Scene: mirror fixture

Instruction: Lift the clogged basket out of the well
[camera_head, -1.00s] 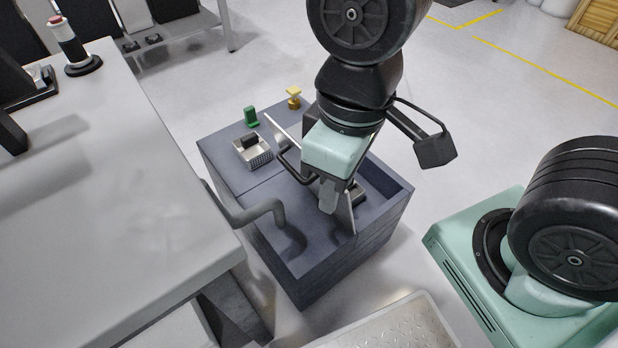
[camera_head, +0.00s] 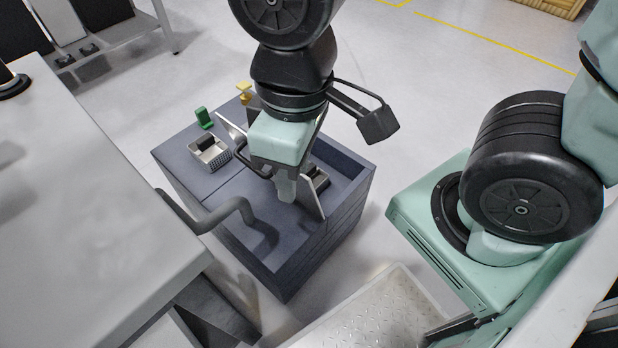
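A dark blue-grey box (camera_head: 190,166) stands on the floor, with a recessed well (camera_head: 345,160) open on its right side. A small pale perforated basket (camera_head: 213,161) with a dark lump in it sits on the box's left rear deck. In the well, another small object, dark with a pale edge (camera_head: 318,181), shows partly behind a thin upright plate (camera_head: 311,203); I cannot tell if it is the clogged basket. My gripper (camera_head: 285,188) points down over the box beside this plate. Its fingers overlap in this view, so their opening and any contact are unclear.
A green block (camera_head: 204,118) and a yellow piece (camera_head: 244,90) stand at the box's rear. A grey table (camera_head: 90,200) is close on the left. A tread-plate platform (camera_head: 365,315) is in front.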

